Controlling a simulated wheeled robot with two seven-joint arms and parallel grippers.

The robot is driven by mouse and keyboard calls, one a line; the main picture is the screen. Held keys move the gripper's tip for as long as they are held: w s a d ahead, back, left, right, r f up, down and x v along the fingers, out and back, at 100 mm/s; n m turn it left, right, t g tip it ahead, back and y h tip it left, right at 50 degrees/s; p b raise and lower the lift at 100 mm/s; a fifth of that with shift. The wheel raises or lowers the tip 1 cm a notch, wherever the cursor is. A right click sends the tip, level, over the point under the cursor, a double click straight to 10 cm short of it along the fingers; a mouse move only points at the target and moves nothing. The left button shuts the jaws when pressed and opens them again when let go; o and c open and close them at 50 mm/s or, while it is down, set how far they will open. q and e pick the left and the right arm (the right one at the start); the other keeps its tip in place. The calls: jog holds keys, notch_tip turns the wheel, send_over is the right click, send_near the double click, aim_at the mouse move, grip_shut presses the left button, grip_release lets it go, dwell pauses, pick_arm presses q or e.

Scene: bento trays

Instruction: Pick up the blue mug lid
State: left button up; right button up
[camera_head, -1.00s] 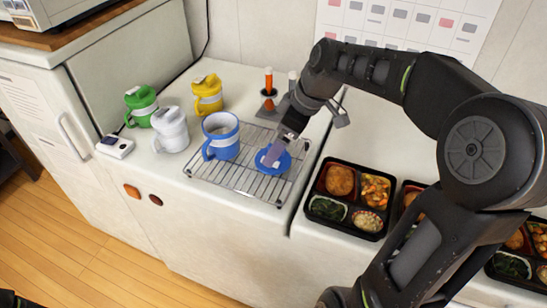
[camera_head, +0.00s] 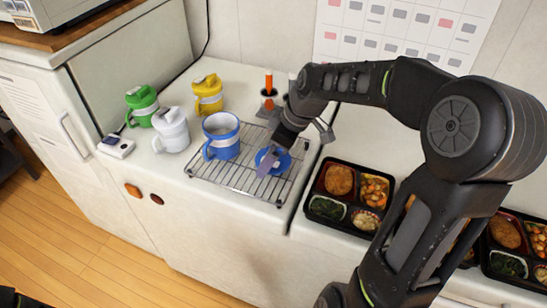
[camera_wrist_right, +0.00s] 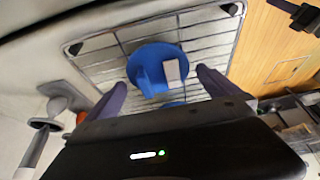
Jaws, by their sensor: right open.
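The blue mug lid (camera_head: 281,162) lies on the wire rack (camera_head: 232,181), beside the blue mug (camera_head: 222,136), which stands upright and without a lid. My right gripper (camera_head: 264,166) is over the lid in the head view, one finger hiding part of it. In the right wrist view the lid (camera_wrist_right: 147,65) shows between the two purple fingers of the open right gripper (camera_wrist_right: 160,79), with a gap at each side. A raised tab stands on the lid. I cannot tell how far the fingertips are above the rack. My left gripper does not show.
Green (camera_head: 141,105), white (camera_head: 171,130) and yellow (camera_head: 208,94) lidded mugs stand left of and behind the blue mug. A small white device (camera_head: 116,146) is at the counter's left. A bento tray (camera_head: 321,222) lies right of the rack. An orange-handled tool stands behind the rack.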

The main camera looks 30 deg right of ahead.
jog(key=shift+c, duration=0.2)
jog(key=c, duration=1.2)
notch_tip(320, 180, up, 10)
jog(key=shift+b, duration=0.3)
jog(key=shift+r, duration=0.1)
